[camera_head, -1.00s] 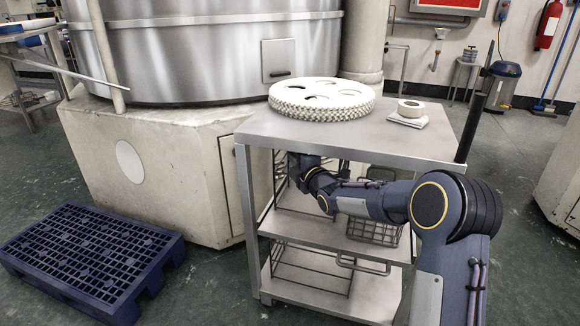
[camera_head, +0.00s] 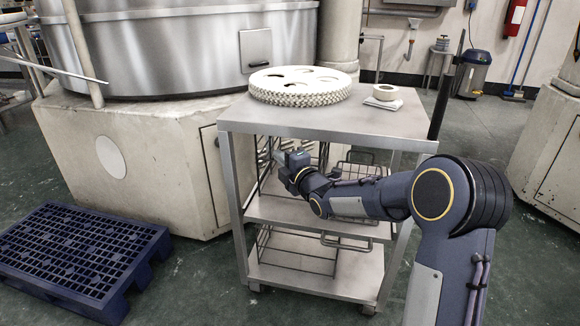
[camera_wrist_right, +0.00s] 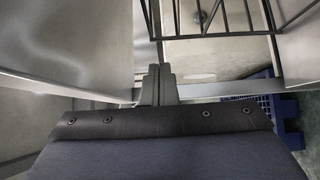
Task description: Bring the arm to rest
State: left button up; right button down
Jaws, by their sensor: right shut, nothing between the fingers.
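My right arm reaches in from the right in the head view, its forearm pointing left across the open side of a steel cart (camera_head: 240,112). My right gripper (camera_head: 283,158) is below the cart's top and above its middle shelf (camera_head: 275,212), in front of wire baskets. In the right wrist view the two fingers of the gripper (camera_wrist_right: 160,78) are together and empty. Grey metal surfaces and wire bars show close around them; I cannot tell whether anything touches. My left gripper is out of view.
A white toothed disc (camera_head: 300,88) and a pale ring (camera_head: 386,92) on a pad sit on the cart. A blue pallet (camera_head: 75,255) lies at the left by a large machine base (camera_head: 120,180).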

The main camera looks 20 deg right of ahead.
jog(key=s+d+m+g+h, duration=0.1)
jog(key=s+d+m+g, duration=0.15)
jog(key=s+m, duration=0.6)
jog(key=s+d+m+g+h, duration=0.1)
jog(key=s+m+g, duration=0.25)
jog(key=s, duration=0.95)
jog(key=s+a+f+m+g+y, duration=0.1)
jog(key=s+a+f+m+g, duration=0.15)
jog(key=s, duration=0.45)
jog(key=s+a+f+m+g, duration=0.1)
jog(key=s+a+f+m, duration=0.1)
jog(key=s+m, duration=0.35)
jog(key=s+a+f+m+g+y, duration=0.1)
jog(key=s+a+f+g, duration=0.1)
jog(key=s, duration=0.7)
notch_tip(320, 180, up, 36)
jog(key=p, duration=3.7)
jog(key=shift+s+f+m, duration=0.15)
jog(key=shift+s+m, duration=0.25)
jog(key=shift+g, duration=0.25)
